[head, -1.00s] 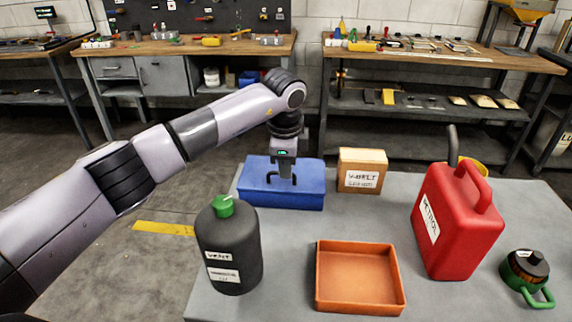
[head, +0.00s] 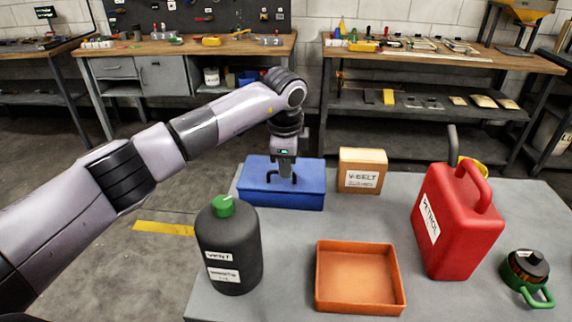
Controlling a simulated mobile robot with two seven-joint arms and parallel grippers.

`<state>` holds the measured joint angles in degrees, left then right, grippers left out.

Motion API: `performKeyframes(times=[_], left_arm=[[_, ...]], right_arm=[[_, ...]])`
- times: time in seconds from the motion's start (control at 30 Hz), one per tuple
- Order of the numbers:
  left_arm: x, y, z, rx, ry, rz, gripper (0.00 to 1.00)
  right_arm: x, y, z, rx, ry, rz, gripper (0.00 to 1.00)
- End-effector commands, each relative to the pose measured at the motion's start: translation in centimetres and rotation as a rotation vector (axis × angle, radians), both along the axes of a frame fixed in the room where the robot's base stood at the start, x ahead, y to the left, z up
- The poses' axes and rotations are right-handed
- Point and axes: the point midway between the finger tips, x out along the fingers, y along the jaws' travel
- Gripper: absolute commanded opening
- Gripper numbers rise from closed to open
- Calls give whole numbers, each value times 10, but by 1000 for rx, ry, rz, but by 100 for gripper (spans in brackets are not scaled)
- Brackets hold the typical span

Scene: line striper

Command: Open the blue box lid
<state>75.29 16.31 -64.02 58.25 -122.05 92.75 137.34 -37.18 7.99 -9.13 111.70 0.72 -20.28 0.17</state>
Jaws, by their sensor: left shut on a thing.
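The blue box (head: 282,196) stands at the back left of the grey table, with its lid (head: 258,172) lying flat on top and looking closed. A dark handle (head: 270,174) shows on the lid. My left gripper (head: 286,176) points down at the lid from above and is shut on the handle. Its fingertips hide part of the handle. My right gripper is not in view.
A V-belt carton (head: 362,171) stands close to the right of the box. A black bottle with a green cap (head: 229,248), an orange tray (head: 358,308), a red petrol can (head: 455,222) and a green-handled container (head: 526,272) stand on the grey table (head: 285,262).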

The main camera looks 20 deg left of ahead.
Motion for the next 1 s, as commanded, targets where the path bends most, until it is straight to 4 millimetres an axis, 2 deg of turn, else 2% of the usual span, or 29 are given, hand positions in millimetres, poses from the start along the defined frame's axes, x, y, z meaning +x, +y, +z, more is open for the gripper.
performKeyframes(times=[0.5, 1.0], left_arm=[[28, 5, 34, 1, -10, 5, 0], [45, 12, 41, 7, -2, 6, 0]], right_arm=[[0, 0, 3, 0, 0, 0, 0], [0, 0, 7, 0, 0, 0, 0]])
